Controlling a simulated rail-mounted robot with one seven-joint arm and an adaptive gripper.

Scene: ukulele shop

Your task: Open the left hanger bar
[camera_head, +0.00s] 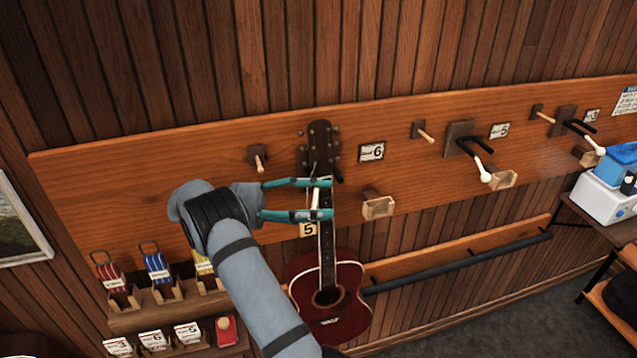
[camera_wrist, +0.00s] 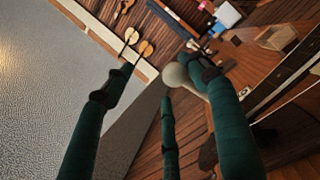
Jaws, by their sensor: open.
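A red ukulele (camera_head: 328,290) hangs upright by its head on the left hanger, whose dark prong (camera_head: 339,177) shows beside the neck. Most of this hanger is hidden behind the ukulele's head and my gripper. My gripper (camera_head: 328,199) is open, its teal fingers reaching across the ukulele's neck from the left. In the wrist view, a white ball knob (camera_wrist: 177,77), apparently the end of the left hanger bar, lies between the spread fingers, close to the right and middle fingertips. I cannot tell whether they touch it. The ukulele's neck (camera_wrist: 292,68) passes close on the right.
A wooden holder (camera_head: 378,207) juts out just right of the neck. A small peg (camera_head: 258,162) is above my gripper. Another hanger with a white-ended bar (camera_head: 484,174) is farther right. A shelf of string packs (camera_head: 165,312) stands lower left, and a dark rail (camera_head: 460,265) runs below.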

